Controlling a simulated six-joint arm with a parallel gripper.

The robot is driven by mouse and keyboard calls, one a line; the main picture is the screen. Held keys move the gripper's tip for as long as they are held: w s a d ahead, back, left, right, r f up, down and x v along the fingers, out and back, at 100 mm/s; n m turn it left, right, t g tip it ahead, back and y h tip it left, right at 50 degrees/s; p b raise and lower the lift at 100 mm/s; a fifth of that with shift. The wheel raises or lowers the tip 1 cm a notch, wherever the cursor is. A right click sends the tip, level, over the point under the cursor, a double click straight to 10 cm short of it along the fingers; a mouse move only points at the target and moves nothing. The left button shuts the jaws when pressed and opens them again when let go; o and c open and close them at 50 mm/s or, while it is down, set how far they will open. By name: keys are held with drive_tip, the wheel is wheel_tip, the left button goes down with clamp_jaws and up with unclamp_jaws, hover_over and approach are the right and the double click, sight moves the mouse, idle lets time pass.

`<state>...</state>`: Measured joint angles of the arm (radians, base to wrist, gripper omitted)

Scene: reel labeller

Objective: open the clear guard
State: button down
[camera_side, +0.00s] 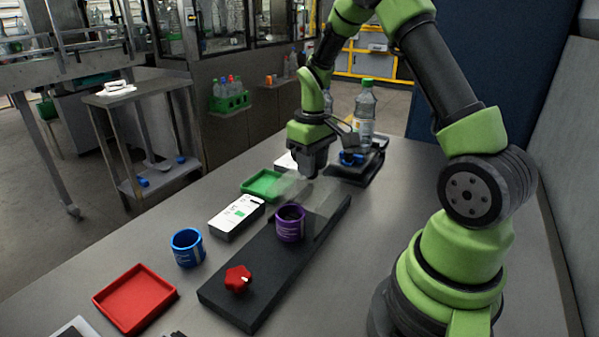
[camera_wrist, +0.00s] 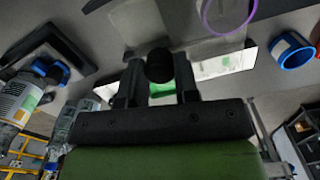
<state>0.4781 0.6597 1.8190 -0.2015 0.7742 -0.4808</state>
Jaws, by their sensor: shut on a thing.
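The clear guard (camera_side: 322,197) is a faint see-through panel over the far part of a long dark base (camera_side: 262,262) in the side view. Its exact tilt is hard to tell. My gripper (camera_side: 307,174) is at its upper far side. In the wrist view my gripper (camera_wrist: 159,78) is shut on a dark round knob (camera_wrist: 159,65), which seems to belong to the guard. A purple reel (camera_side: 290,226) stands on the base at the guard's near side; its rim shows in the wrist view (camera_wrist: 228,32).
A red star knob (camera_side: 237,279) is on the base's near end. A blue reel (camera_side: 187,248), red tray (camera_side: 112,297), green tray (camera_side: 250,186) and white-topped box (camera_side: 237,215) lie to the left. A bottle (camera_side: 365,108) and black device (camera_side: 368,168) stand behind.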

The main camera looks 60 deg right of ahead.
drive_tip(key=d, duration=0.7)
drive_tip(key=shift+d, duration=0.25)
drive_tip(key=c, duration=0.8)
unclamp_jaws()
drive_tip(key=shift+c, duration=0.2)
drive_tip(key=shift+a, duration=0.1)
drive_tip(key=shift+r, duration=0.1)
wheel_tip(320, 180, up, 10)
